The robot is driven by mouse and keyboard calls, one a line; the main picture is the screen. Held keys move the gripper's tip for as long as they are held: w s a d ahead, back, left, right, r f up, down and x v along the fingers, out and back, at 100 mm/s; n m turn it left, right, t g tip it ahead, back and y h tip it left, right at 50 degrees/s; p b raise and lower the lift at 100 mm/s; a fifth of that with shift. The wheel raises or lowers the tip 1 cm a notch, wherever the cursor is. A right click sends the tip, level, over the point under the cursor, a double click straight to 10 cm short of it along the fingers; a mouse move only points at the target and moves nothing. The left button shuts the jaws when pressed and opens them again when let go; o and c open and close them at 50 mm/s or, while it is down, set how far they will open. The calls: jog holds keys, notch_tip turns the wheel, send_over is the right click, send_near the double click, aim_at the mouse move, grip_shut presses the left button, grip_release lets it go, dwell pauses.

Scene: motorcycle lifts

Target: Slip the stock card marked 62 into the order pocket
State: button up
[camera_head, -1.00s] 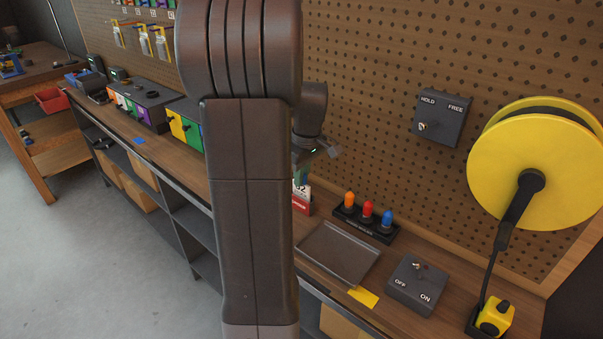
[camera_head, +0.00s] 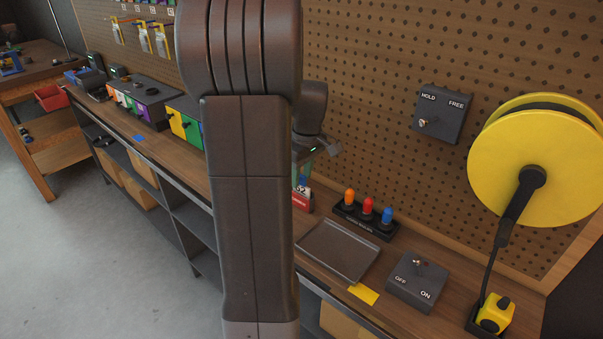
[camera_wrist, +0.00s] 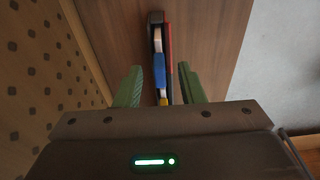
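A small upright white card (camera_head: 302,189) with a dark number stands in a red-fronted holder (camera_head: 302,201), right of my arm in the head view. The number looks like 62 but is small. In the wrist view the holder's red side (camera_wrist: 169,38) shows from above, with thin white, blue (camera_wrist: 159,70) and yellow edges in a row. My gripper (camera_wrist: 160,86) has its two green fingers apart, one on each side of this row, with gaps visible. It also shows above the card in the head view (camera_head: 303,171). I cannot tell which thing is the order pocket.
A grey tray (camera_head: 338,252), a row of orange, red and blue lamps (camera_head: 367,212) and an ON/OFF switch box (camera_head: 416,283) lie right of the holder. Pegboard (camera_head: 375,60) rises behind. Coloured bins (camera_head: 184,125) stand left.

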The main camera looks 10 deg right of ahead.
notch_tip(320, 180, up, 14)
jog(key=s+d, duration=0.1)
jog(key=shift+s, duration=0.15)
jog(key=shift+f, duration=0.2)
dwell(0.4)
jog(key=f, duration=0.4)
jog(key=w+f, duration=0.1)
jog(key=f, duration=0.4)
jog(key=a+f, duration=0.1)
jog(key=f, duration=0.3)
jog(key=shift+w+f, duration=0.15)
jog(key=shift+f, duration=0.2)
jog(key=shift+w+r+p, duration=0.1)
jog(key=shift+r+p, duration=0.25)
jog(key=shift+r, duration=0.5)
